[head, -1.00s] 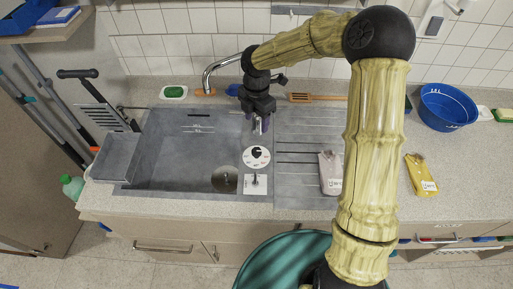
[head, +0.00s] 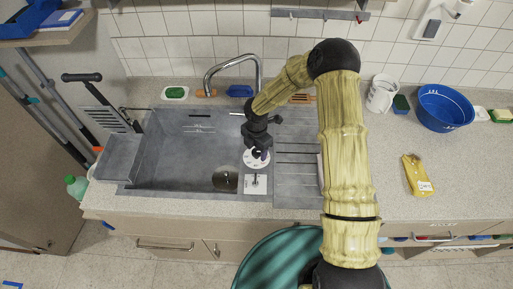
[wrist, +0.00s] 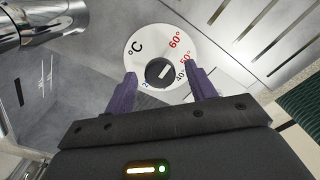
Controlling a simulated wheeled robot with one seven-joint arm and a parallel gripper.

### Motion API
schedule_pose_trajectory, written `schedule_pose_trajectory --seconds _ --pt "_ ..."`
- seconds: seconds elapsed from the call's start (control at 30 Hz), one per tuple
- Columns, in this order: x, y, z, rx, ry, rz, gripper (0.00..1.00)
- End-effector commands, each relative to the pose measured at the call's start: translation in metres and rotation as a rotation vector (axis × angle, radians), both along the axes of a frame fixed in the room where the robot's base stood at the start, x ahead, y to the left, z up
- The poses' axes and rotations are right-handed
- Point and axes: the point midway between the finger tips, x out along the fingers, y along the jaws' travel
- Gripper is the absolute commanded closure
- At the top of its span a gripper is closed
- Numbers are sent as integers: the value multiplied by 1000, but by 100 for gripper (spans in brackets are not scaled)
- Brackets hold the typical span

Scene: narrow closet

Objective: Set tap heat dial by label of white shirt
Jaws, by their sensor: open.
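The white heat dial (head: 251,165) sits at the right edge of the grey sink. In the wrist view the dial (wrist: 137,48) reads °C with red 60° and 50° and a dark 40°; a lower mark is partly covered. Its black knob (wrist: 160,72) carries a short light bar. My gripper (head: 259,153) is over the dial. In the wrist view my gripper (wrist: 164,90) is open, its purple fingers on either side of the knob; contact cannot be told. A sliver of the pale folded shirt (head: 320,166) shows beside my arm; its label is hidden.
The chrome tap (head: 232,62) arches behind the sink (head: 165,175). A white plate with a black lever (head: 256,184) lies just in front of the dial. A yellow folded cloth with a label (head: 416,172), a white jug (head: 381,95) and a blue basin (head: 446,106) stand right.

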Motion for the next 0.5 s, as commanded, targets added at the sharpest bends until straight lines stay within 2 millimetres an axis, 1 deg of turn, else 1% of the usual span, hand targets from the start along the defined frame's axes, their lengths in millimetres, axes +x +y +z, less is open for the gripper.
schedule_pose_trajectory --seconds 0.23,0.27,0.4,0.47,0.5 --pt "0 0 -1 1 -1 0 44" --pt "0 0 -1 1 -1 0 46" --pt "0 0 -1 1 -1 0 74" --pt "0 0 -1 1 -1 0 86" --pt "0 0 -1 1 -1 0 89"
